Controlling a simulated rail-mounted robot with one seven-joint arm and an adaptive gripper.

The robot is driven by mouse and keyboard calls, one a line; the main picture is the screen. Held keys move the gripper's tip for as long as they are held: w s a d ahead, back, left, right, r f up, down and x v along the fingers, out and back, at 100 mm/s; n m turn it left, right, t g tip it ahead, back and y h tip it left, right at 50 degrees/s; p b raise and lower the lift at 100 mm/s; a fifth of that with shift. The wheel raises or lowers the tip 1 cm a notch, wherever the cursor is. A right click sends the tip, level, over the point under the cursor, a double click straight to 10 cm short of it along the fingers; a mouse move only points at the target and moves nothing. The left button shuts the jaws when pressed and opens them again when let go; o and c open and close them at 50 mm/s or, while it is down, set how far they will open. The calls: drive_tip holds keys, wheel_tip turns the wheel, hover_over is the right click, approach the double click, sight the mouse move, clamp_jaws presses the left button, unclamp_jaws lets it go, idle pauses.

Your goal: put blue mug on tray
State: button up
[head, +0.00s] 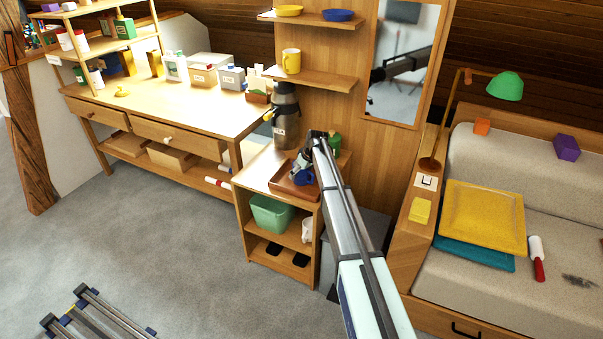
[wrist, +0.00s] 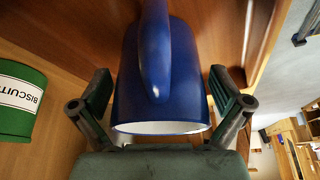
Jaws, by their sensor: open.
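The brown tray (head: 284,184) lies on top of the small wooden cabinet. The blue mug (head: 303,179) shows as a small blue patch at the tray, partly hidden by my gripper (head: 305,170). In the wrist view the mug (wrist: 175,85) fills the middle, its handle towards the camera and its white inner rim at the bottom. The open fingers of my gripper (wrist: 162,95) are on either side of the mug, with little or no gap. Reddish-brown tray surface (wrist: 230,25) shows behind the mug. Whether its base touches the tray is hidden.
A green biscuit tin (wrist: 18,100) stands beside the mug, left in the wrist view. A large dark flask (head: 285,120) stands behind the tray. The cabinet holds a green bin (head: 271,215) and a white mug (head: 307,230).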

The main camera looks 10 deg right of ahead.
sight(318, 209)
drive_tip(key=b+v, duration=0.1)
drive_tip(key=v, duration=1.1)
drive_tip(key=shift+r, duration=0.2)
drive_tip(key=s+f+g+h, duration=0.1)
drive_tip(key=s+f, duration=0.3)
drive_tip(key=f, duration=0.1)
drive_tip(key=s+f+g+p, duration=0.1)
drive_tip(key=s+f, duration=0.4)
drive_tip(key=f, duration=0.1)
drive_tip(key=s+d+f+g+h, duration=0.1)
drive_tip(key=s+f, duration=0.3)
drive_tip(key=f, duration=0.1)
drive_tip(key=shift+s+d+f+m+g+h+p, duration=0.1)
drive_tip(key=shift+s+f+m+g+h+p, duration=0.05)
drive_tip(key=shift+s+m+g+h+p, duration=0.2)
drive_tip(key=s+a+f+m+g, duration=0.1)
drive_tip(key=s+f, duration=0.7)
drive_tip(key=s, duration=0.3)
drive_tip(key=s+a+f+m+g, duration=0.1)
drive_tip(key=s+f+g, duration=0.1)
drive_tip(key=s+f, duration=0.75)
drive_tip(key=s+a+f+m+g, duration=0.1)
drive_tip(key=s+f+m+g, duration=0.1)
drive_tip(key=s, duration=1.8)
drive_tip(key=s+a+f+m+g+b, duration=0.1)
drive_tip(key=s+f+g, duration=0.1)
drive_tip(key=s, duration=1.9)
drive_tip(key=shift+s+a+f+m+b, duration=0.2)
drive_tip(key=shift+f+m+b, duration=0.15)
drive_tip(key=shift+f, duration=0.45)
